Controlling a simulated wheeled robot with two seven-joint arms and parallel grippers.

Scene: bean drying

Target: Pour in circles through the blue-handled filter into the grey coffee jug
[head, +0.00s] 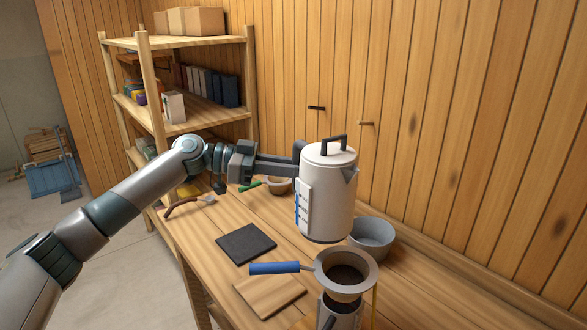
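A white kettle (327,205) with a dark lid handle hangs upright above the table, its spout pointing right. My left gripper (292,163) is shut on the kettle's dark side handle, which the fingers partly hide. The blue-handled filter (372,281) is a grey funnel with dark contents, its blue handle (273,268) pointing left. It sits in front of and slightly right of the kettle, apart from it. The grey coffee jug (326,316) is under the filter, mostly hidden by it and cut off by the bottom edge. My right gripper is out of view.
A grey bowl (371,233) stands behind the filter. A dark square mat (245,244) and a wooden board (258,290) lie to its left. A small brown bowl (279,187) and a brown-handled tool (185,204) lie farther back. A shelf (180,43) stands behind.

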